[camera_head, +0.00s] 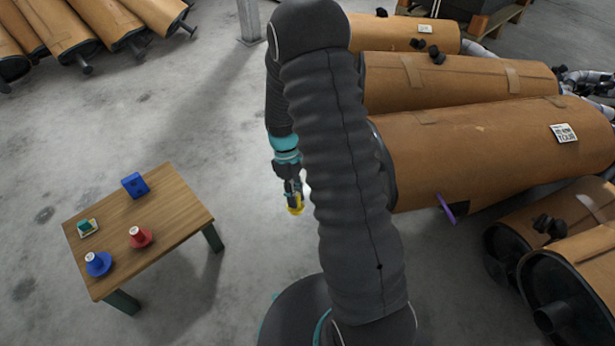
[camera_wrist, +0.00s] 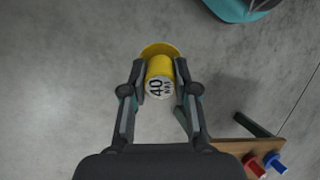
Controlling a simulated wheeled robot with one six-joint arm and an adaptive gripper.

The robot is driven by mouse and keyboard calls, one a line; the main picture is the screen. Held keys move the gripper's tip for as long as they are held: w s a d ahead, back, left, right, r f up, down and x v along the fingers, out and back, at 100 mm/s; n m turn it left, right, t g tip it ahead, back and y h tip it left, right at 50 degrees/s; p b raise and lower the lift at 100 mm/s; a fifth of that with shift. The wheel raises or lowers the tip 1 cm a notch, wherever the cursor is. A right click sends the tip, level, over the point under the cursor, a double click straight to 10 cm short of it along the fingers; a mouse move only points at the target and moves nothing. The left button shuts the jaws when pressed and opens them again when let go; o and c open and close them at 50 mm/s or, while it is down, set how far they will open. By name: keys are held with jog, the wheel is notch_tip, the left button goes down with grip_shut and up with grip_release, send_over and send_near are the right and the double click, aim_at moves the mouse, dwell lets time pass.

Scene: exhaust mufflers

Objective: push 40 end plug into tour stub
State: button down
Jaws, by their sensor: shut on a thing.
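My gripper (camera_head: 292,187) is shut on a yellow end plug (camera_head: 296,205) and holds it in the air above the floor, to the right of the small table. In the wrist view the yellow plug (camera_wrist: 160,75) sits between both fingers of my gripper (camera_wrist: 160,88), and its white end face reads "40". The muffler labelled "TOUR" (camera_head: 480,150) lies at the right, wrapped in brown. A purple piece (camera_head: 446,208) sticks out at its lower side. My arm covers part of its left end, so I cannot tell whether a stub is there.
The wooden table (camera_head: 165,235) bears a blue plug (camera_head: 97,264), a red plug (camera_head: 140,238), a blue block (camera_head: 135,185) and a small green item (camera_head: 87,227). More wrapped mufflers (camera_head: 450,80) lie at the right and back left.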

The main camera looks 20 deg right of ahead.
jog(key=d+n+g+h+b, duration=0.2)
jog(key=d+n+h+b, duration=0.3)
jog(key=n+h, duration=0.95)
jog(key=w+n+t+h, duration=0.1)
jog(key=n+t, duration=0.1)
jog(key=w+r+n+t+h, duration=0.1)
jog(key=n+h, duration=0.1)
jog(key=w+d+n+t+h, duration=0.1)
jog(key=w+n+t, duration=0.1)
jog(key=shift+w+r+n+t+h, duration=0.1)
jog(key=shift+r+n+t+h, duration=0.15)
jog(key=shift+r+t, duration=0.05)
jog(key=shift+a+r, duration=0.1)
jog(key=shift+s+d+p, duration=0.2)
jog(key=shift+d+p, duration=0.1)
jog(key=shift+d, duration=0.65)
jog(key=shift+s+d+p, duration=0.2)
jog(key=shift+d+p, duration=0.05)
jog(key=shift+d, duration=0.7)
jog(key=shift+s+d+p, duration=0.2)
jog(key=shift+d+p, duration=0.1)
jog(key=shift+d, duration=0.65)
jog(key=shift+p, duration=0.6)
